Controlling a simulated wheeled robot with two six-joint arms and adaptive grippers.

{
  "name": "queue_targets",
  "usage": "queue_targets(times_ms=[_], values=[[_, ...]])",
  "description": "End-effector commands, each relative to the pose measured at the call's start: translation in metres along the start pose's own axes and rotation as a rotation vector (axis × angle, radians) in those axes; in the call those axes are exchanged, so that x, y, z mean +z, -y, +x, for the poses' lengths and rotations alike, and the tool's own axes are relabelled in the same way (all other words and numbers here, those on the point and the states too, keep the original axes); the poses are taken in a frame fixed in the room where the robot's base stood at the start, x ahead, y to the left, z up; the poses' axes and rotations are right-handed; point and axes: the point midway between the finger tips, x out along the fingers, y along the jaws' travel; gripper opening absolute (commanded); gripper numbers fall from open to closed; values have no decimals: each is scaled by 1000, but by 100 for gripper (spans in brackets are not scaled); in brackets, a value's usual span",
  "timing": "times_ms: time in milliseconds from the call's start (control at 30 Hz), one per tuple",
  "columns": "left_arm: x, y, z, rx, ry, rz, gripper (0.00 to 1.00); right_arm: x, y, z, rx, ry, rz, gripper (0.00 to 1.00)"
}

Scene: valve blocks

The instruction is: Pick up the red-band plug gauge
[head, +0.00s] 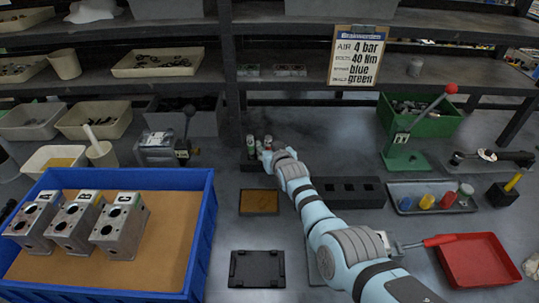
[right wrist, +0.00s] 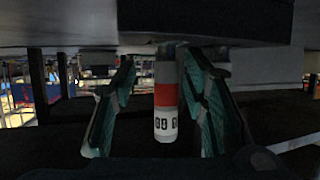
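The red-band plug gauge (right wrist: 166,95) stands upright in the right wrist view, a pale cylinder with a red band and dark digits below it. My right gripper (right wrist: 155,112) is open, with one green-padded finger on each side of the gauge. There is a clear gap on the left side; the right finger is closer to it. In the head view, my right gripper (head: 266,156) is at the small gauges at the back of the bench and partly hides them. One gauge (head: 250,144) stands just left of it. My left gripper is not in view.
A blue tray (head: 205,225) with several metal valve blocks (head: 118,226) stands at the left. A dark block with sockets (head: 365,192) lies right of my forearm. A green bin (head: 425,122), red-knobbed lever press (head: 405,158) and red tray (head: 478,260) are at the right. Shelving rises behind.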

Motion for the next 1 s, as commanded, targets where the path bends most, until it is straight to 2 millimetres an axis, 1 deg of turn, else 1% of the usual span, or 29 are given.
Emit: queue_targets(times_ms=[33,200,267,300,567,700,767,867,967,1000], values=[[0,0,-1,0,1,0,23,-2,2,0,-3,-1,-1,40],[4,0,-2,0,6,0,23,-2,4,0,-5,-1,-3,12],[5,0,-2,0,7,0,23,-2,3,0,-5,-1,-2,3],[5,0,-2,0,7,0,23,-2,3,0,-4,-1,-2,0],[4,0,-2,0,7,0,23,-1,1,0,-2,1,-1,0],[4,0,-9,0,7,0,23,-9,0,-4,0,2,0,0],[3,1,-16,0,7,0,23,-17,0,-7,0,0,0,0],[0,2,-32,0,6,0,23,-38,1,-16,-1,-3,1,0],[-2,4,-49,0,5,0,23,-65,1,-27,-1,-4,1,0],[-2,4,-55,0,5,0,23,-79,1,-32,-1,-6,1,0]])
